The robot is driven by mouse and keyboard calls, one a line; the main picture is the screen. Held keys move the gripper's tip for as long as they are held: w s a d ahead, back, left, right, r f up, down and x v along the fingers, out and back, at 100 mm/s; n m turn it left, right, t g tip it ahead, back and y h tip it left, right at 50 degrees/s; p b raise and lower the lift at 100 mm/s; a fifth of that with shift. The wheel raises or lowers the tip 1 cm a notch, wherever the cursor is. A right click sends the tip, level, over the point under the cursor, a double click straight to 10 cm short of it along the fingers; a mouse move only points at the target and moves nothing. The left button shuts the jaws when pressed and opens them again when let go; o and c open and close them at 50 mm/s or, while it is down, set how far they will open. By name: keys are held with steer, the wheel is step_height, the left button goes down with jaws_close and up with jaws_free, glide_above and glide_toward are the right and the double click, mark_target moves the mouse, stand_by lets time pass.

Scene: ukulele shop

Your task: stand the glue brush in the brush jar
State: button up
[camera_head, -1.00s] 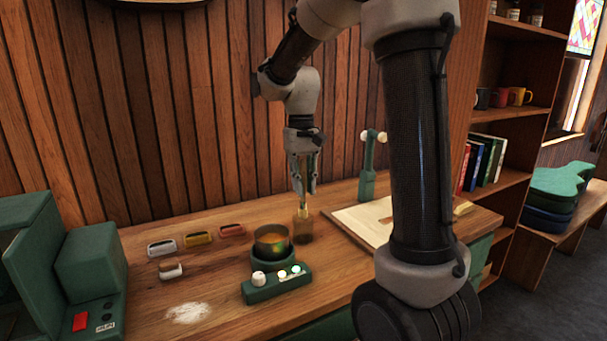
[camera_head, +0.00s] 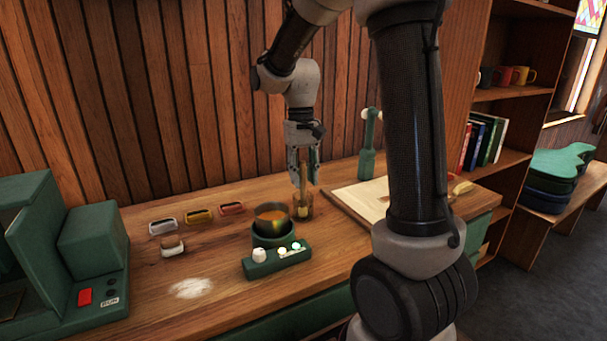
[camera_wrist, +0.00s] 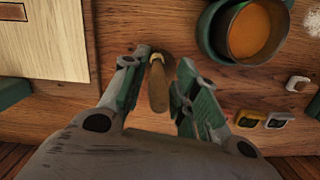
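The glue brush (camera_head: 304,186) has a tan wooden handle. It stands roughly upright with its lower end in the brush jar (camera_head: 304,211), a small brownish glass jar on the bench. My gripper (camera_head: 304,181) points down over the jar, with its green fingers on either side of the handle. In the wrist view the brush (camera_wrist: 158,90) shows its handle and a brass-coloured ferrule between the spread fingers (camera_wrist: 163,62). There are gaps beside the handle, so the gripper is open around it. The bristles and most of the jar are hidden in that view.
A glue pot (camera_head: 272,220) of orange glue stands close to the jar's left, with a green control box (camera_head: 277,262) in front. A pale board (camera_head: 357,197) lies to the right. Free bench shows at the front left.

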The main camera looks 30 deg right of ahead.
stand_by(0.3)
steer(key=r, duration=0.4)
steer(key=w+r, duration=0.1)
steer(key=r, duration=0.7)
steer(key=shift+w+d, duration=0.15)
steer(key=shift+w, duration=0.1)
